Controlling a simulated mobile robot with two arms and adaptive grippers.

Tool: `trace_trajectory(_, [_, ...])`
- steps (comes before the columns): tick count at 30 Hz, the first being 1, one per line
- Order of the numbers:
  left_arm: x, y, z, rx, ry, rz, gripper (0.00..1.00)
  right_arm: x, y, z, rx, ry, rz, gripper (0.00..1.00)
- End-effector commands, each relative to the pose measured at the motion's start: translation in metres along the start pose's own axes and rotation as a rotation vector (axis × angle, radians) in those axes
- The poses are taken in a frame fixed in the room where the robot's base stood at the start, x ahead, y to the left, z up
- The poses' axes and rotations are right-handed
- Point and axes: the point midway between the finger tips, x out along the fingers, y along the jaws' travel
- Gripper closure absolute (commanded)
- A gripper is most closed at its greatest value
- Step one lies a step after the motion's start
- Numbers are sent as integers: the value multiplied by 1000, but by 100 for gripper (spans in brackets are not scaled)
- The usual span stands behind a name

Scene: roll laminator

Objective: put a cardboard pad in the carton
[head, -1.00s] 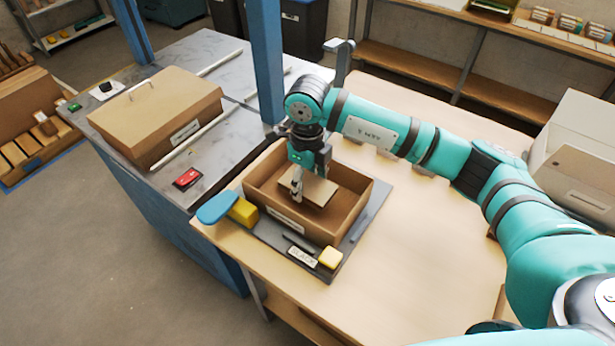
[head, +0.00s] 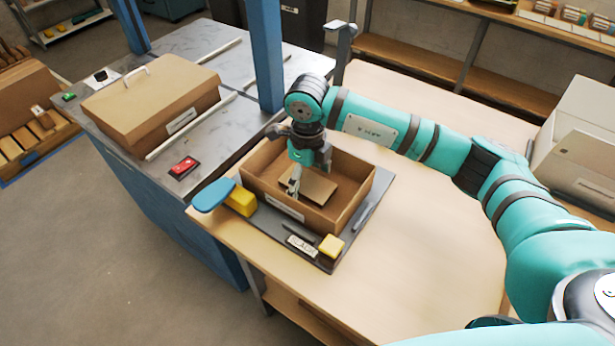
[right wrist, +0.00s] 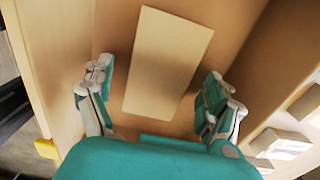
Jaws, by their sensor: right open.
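The open carton (head: 352,217) stands on a dark mat on the wooden table. A flat tan cardboard pad (head: 318,190) lies inside it, apparently on the carton's floor. The pad also shows in the right wrist view (right wrist: 165,60), lying between and beyond the fingers. My right gripper (head: 294,184) points down into the carton at the pad's left end. In the right wrist view the gripper (right wrist: 155,105) has its fingers spread wide, with nothing held between them. My left gripper is in neither view.
A yellow cube (head: 331,246) and a labelled plate (head: 302,246) lie in front. A closed brown box (head: 150,105) sits on the grey bench at left.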

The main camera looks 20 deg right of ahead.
Motion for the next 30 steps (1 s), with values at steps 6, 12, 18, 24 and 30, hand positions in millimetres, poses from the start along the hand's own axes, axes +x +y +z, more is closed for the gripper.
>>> trace_trajectory(6, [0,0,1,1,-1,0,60,-8,0,1,0,-3,-1,12])
trace_trajectory(12, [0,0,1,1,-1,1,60,-43,-1,1,0,-5,-2,12])
trace_trajectory(18, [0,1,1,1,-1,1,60,-86,0,1,0,-4,-2,12])
trace_trajectory(24, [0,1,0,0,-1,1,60,-113,0,1,-1,-1,-1,12])
trace_trajectory(30, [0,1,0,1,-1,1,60,-120,0,0,0,0,0,12])
